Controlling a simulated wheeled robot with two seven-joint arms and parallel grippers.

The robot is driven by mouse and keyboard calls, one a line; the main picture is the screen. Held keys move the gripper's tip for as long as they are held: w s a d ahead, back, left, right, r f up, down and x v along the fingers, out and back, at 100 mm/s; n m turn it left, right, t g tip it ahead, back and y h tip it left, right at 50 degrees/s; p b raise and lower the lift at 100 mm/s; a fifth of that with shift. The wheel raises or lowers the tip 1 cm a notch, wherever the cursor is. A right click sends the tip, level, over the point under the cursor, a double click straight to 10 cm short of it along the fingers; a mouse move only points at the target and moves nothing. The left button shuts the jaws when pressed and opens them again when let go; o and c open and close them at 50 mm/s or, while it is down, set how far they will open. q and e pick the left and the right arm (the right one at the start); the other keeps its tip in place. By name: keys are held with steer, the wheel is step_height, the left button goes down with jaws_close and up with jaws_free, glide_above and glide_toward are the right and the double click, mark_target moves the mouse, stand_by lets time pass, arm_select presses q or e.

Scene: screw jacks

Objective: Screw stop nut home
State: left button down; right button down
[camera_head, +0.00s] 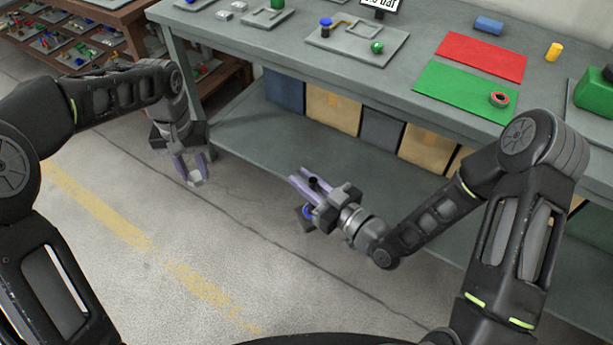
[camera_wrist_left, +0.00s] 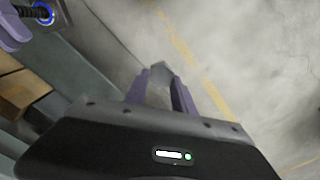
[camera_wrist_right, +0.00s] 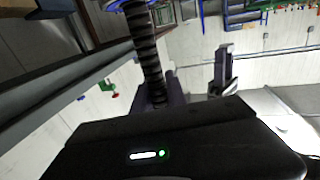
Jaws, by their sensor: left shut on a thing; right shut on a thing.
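My left gripper (camera_head: 195,172) is shut on a small light-grey nut (camera_head: 195,179) at its fingertips. The nut also shows in the left wrist view (camera_wrist_left: 160,71), held out over the floor. My right gripper (camera_head: 307,184) is shut on the screw jack. The jack's dark threaded spindle (camera_wrist_right: 148,55) runs along the fingers in the right wrist view. A blue ring (camera_head: 307,212) and grey base show below that gripper in the head view; the ring shows in the left wrist view too (camera_wrist_left: 43,13). The nut and spindle are well apart. The fingers partly hide the jack.
A grey workbench (camera_head: 300,62) stands ahead, bearing a red mat (camera_head: 482,55), a green mat (camera_head: 455,92) with a red ring (camera_head: 499,99), and fixtures. Its lower shelf holds boxes (camera_head: 332,108). A parts rack (camera_head: 75,45) stands at the left.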

arm_select(q)
steer(key=s+d+r, duration=0.2)
steer(key=d+r, duration=0.3)
steer(key=d, duration=0.8)
steer(key=s+d+r+m, duration=0.1)
steer(key=d+r, duration=0.4)
steer(key=d, duration=0.8)
steer(key=shift+s+m, duration=0.3)
steer(key=shift+s, duration=0.2)
steer(key=shift+d, duration=0.1)
steer(key=shift+f, duration=2)
steer(key=shift+f, duration=0.9)
